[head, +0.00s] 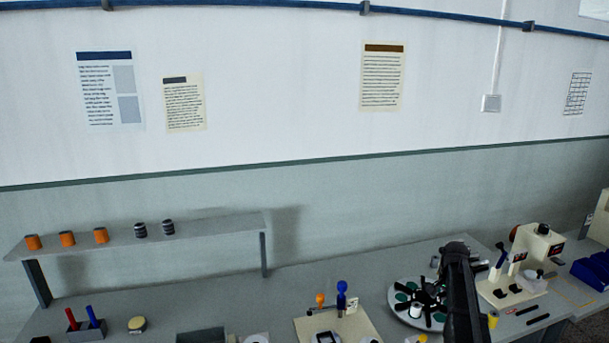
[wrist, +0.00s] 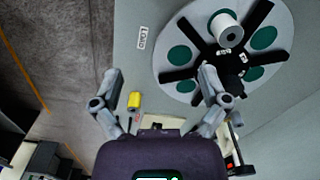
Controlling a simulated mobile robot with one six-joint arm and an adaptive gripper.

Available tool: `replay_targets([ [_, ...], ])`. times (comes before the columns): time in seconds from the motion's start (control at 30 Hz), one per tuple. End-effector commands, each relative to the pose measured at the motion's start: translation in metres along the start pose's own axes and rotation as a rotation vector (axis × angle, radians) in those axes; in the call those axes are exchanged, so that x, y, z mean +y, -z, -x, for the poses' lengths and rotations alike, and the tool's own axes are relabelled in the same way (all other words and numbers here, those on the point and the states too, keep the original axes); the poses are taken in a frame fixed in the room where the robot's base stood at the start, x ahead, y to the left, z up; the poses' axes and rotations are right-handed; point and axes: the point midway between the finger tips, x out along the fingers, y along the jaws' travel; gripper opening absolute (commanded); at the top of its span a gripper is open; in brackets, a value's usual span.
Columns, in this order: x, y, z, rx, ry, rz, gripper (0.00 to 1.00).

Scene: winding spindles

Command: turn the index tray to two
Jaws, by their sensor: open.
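The index tray (wrist: 163,62) is a light grey round disc with a black spoked hub (wrist: 231,64) and several green round pads; its top runs out of the wrist view. A white spool (wrist: 228,27) stands on it between two spokes. In the head view the tray (head: 410,320) lies on the bench at the right, partly hidden behind my dark arm. My gripper (wrist: 160,92) is open, with its two fingers spread. In the wrist view its right finger overlaps the tray's lower edge near a spoke; I cannot tell whether it touches. No tray number is readable.
A small white label (wrist: 142,38) lies left of the tray. A yellow cylinder (wrist: 134,101) shows between the fingers. A cream fixture with dark levers (head: 512,288) stands right of the tray, and a cream board with orange and blue knobs (head: 370,325) stands left. A shelf (head: 200,232) holds several spools.

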Motion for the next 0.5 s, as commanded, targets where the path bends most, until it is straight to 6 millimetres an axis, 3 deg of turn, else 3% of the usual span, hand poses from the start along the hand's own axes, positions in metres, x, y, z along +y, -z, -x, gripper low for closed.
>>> replay_targets([
  [0.27,-0.005,-0.049,-0.014,0.000,0.000,0.114,0.95],
  [0.5,-0.007,-0.114,-0.031,0.000,0.000,0.277,0.95],
])
